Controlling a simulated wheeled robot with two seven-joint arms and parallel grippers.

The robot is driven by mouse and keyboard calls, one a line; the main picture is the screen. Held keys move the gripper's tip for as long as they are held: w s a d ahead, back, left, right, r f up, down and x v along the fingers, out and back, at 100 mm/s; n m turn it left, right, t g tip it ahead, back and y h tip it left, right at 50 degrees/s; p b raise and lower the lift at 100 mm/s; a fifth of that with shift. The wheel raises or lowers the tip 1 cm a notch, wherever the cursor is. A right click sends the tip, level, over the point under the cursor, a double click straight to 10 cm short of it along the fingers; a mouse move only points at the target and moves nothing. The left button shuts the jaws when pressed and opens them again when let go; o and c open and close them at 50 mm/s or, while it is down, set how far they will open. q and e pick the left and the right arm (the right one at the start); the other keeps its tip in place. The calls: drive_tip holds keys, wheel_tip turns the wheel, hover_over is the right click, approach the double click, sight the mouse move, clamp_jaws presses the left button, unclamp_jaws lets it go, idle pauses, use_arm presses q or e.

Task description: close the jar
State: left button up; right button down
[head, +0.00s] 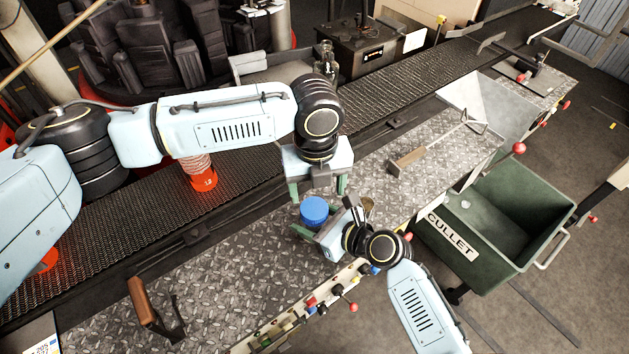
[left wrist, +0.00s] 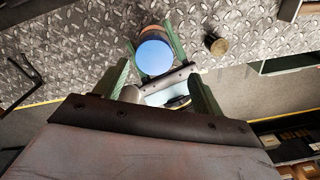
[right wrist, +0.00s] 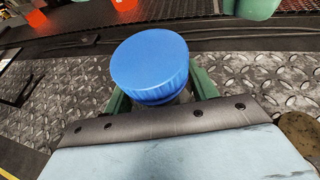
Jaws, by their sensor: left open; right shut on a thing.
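The blue ridged lid (head: 314,209) sits on top of the jar, whose body is mostly hidden beneath it. In the right wrist view the lid (right wrist: 150,62) fills the space above my right gripper (right wrist: 161,98), whose green fingers stand on both sides of the jar below the lid. My right gripper (head: 317,228) is shut on the jar over the metal plate. My left gripper (head: 317,190) is open, pointing down just above the lid, apart from it. In the left wrist view the lid (left wrist: 155,57) lies beyond my open fingers. I cannot tell how tightly the lid sits.
A small brass-coloured piece (head: 367,206) stands right of the jar. A long-handled tool (head: 408,160) and a wooden-handled tool (head: 141,300) lie on the diamond-plate bench (head: 235,260). A conveyor (head: 255,165) runs behind. A green cullet bin (head: 510,215) stands at right.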

use_arm(q)
drive_tip(key=w+d+r+n+h, duration=0.2)
drive_tip(key=d+r+n, duration=0.3)
drive_tip(key=n, duration=0.9)
drive_tip(key=n+y, duration=0.2)
drive_tip(key=n, duration=2.5)
hover_over(314, 208)
wheel_tip(314, 208, down, 2)
drive_tip(key=shift+w+f, duration=0.1)
drive_tip(key=shift+f, duration=0.05)
drive_tip(key=shift+f, duration=4)
